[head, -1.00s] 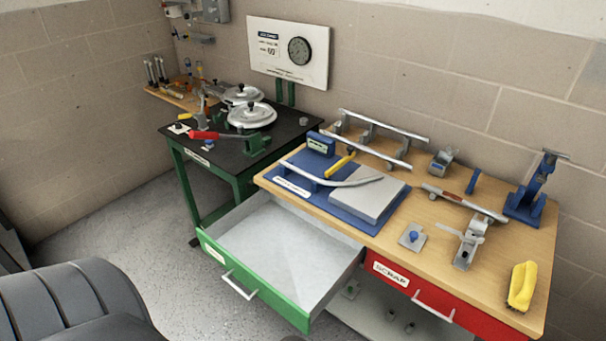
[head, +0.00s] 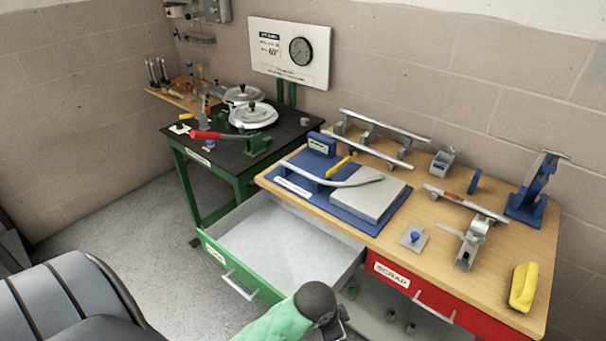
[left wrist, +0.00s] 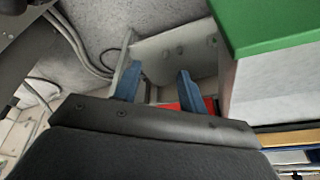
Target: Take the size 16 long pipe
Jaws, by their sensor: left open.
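Two straight grey pipes lie on the rack at the back of the wooden bench: a rear pipe (head: 386,124) and a front pipe (head: 372,150). No size marking is readable on either. A curved pipe (head: 345,183) lies on the blue bending board, and another pipe (head: 480,207) rests on the clamp stand at right. My left arm enters at the bottom of the head view, in front of the open drawer; its gripper is mostly cut off there. In the left wrist view my left gripper (left wrist: 158,80) has two blue fingers apart, with nothing between them. My right gripper is out of view.
The green-fronted drawer (head: 225,262) is pulled open and empty, beside the red scrap drawer (head: 440,305). A yellow-handled brush (head: 523,287), a blue stand (head: 530,195) and small fittings sit on the bench (head: 400,258). A dark-topped green table (head: 185,143) stands left.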

